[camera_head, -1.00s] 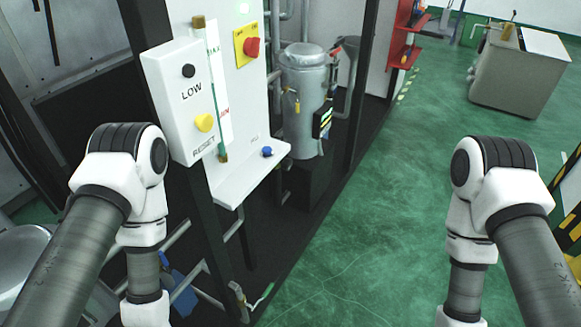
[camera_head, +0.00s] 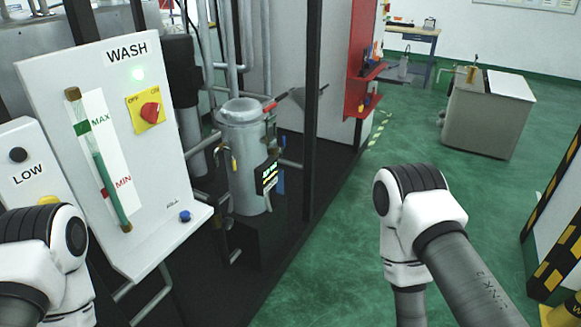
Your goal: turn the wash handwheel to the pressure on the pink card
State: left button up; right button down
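The white WASH panel (camera_head: 152,172) stands at the left. I see no clear handwheel and no pink card. Both my arms show at the bottom, but neither gripper is in view.
A white control box (camera_head: 25,170) marked LOW is at the left edge. Black frame posts (camera_head: 312,90) and a red shelf unit (camera_head: 362,70) stand beyond. A grey cabinet (camera_head: 480,120) is at the back right. Green floor (camera_head: 340,225) is clear in the middle. Yellow-black striped edging (camera_head: 553,235) is at the right.

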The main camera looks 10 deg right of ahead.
aim_at(227, 223)
jog(key=l, duration=0.4)
jog(key=k+l, duration=0.15)
jog(key=l, duration=0.3)
jog(key=l+u, duration=0.1)
jog(key=l, duration=0.3)
jog(key=i+l+u, duration=0.25)
jog(key=i+l, duration=0.2)
jog(key=i+l+u, duration=0.15)
jog(key=l, duration=0.2)
jog(key=i+l+u, duration=0.1)
jog(key=l, duration=0.25)
jog(key=i+l+u, duration=0.15)
jog(key=i+l, duration=0.15)
jog(key=i+l+u, duration=0.15)
jog(key=l, duration=0.2)
jog(key=i+l+u, duration=0.1)
jog(key=l, duration=0.3)
jog(key=i+l+u, duration=0.15)
jog(key=l, duration=0.2)
